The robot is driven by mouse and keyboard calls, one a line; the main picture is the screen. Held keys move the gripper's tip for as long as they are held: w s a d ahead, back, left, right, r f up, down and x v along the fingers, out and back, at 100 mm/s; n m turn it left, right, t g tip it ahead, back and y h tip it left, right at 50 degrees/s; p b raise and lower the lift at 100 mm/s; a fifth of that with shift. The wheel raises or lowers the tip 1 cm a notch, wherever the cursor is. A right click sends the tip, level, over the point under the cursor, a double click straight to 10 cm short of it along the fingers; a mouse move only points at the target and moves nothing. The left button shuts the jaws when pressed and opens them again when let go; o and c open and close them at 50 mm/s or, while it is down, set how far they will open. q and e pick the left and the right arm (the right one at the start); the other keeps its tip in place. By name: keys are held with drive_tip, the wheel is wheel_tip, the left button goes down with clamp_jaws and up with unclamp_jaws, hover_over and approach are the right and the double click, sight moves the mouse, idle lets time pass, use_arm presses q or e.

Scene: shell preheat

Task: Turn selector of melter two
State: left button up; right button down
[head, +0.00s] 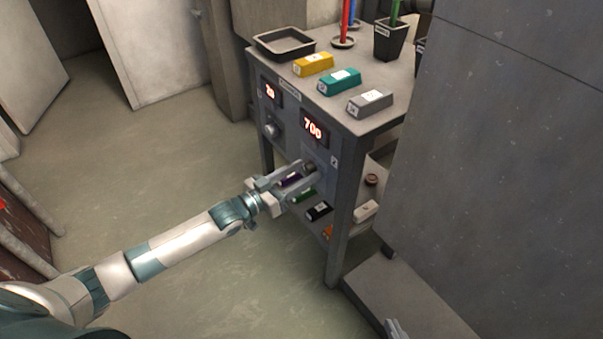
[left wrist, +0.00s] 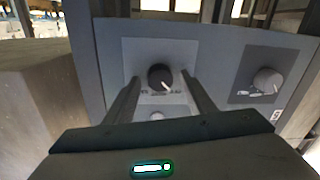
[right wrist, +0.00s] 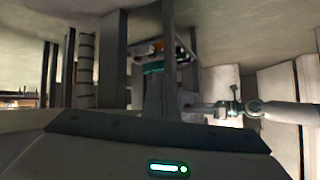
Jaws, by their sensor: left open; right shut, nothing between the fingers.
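The black selector knob (head: 310,167) sits on the front panel below the red "700" display (head: 313,127). In the left wrist view the knob (left wrist: 160,77) shows a white pointer aimed to the lower right. My left gripper (head: 307,173) is open, with its fingers on either side of the knob; I cannot tell whether they touch it. A second, grey knob (head: 271,130) sits below the "20" display (head: 270,92) and shows at the right of the left wrist view (left wrist: 267,79).
On the bench top lie a dark tray (head: 284,45), yellow (head: 313,64), teal (head: 339,81) and grey (head: 370,103) blocks, and a black pot (head: 392,40). Several small blocks lie on the shelf beneath. A large grey cabinet (head: 500,180) stands at right. The floor at left is clear.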

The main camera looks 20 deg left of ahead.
use_arm(q)
drive_tip(key=shift+c, duration=0.3)
drive_tip(key=c, duration=1)
